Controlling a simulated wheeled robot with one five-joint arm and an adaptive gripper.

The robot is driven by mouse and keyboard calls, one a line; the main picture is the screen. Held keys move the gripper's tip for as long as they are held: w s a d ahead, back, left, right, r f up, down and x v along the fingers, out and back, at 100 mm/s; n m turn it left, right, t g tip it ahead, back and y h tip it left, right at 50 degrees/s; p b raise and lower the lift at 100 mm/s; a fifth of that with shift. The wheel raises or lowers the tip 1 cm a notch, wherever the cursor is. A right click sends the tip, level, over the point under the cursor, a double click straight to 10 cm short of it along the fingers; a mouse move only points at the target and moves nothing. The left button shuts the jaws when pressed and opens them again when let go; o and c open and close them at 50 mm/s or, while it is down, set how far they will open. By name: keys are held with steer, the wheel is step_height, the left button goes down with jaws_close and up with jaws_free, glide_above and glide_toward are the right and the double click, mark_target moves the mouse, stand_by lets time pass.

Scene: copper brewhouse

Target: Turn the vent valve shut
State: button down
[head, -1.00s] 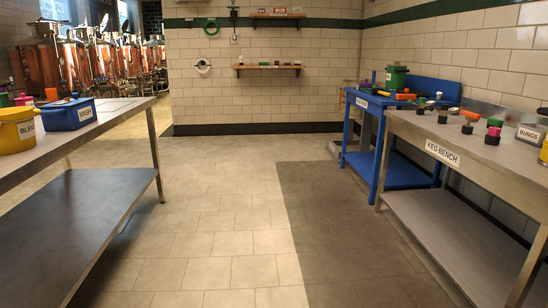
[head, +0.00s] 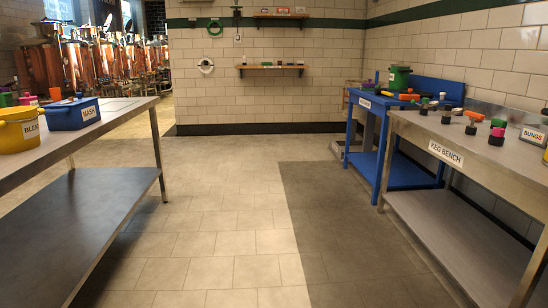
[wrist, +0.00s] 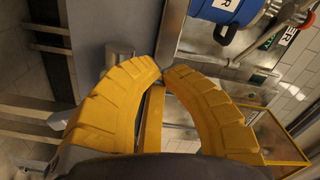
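I cannot pick out the vent valve for sure in either view. On the far tiled wall in the head view are a green ring (head: 215,27), a white round fitting (head: 206,66) and a small dark green fitting (head: 237,16); I cannot tell whether any of them is the valve. My gripper (wrist: 164,69) shows in the wrist view with its two yellow fingers curved together, tips meeting or nearly so, and nothing seen between them. It does not show in the head view.
A steel table at left holds a yellow bucket (head: 17,130) and a blue MASH bin (head: 72,113). At right stand a blue bench (head: 405,176) and the keg bench (head: 425,132). The tiled floor (head: 215,215) between is clear up to the wall.

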steer(key=shift+w+f, duration=0.1)
steer(key=a, duration=0.6)
steer(key=shift+s, duration=0.25)
steer(key=shift+a, duration=0.1)
steer(key=a, duration=0.7)
steer(key=shift+s+a, duration=0.15)
steer(key=shift+s, duration=0.15)
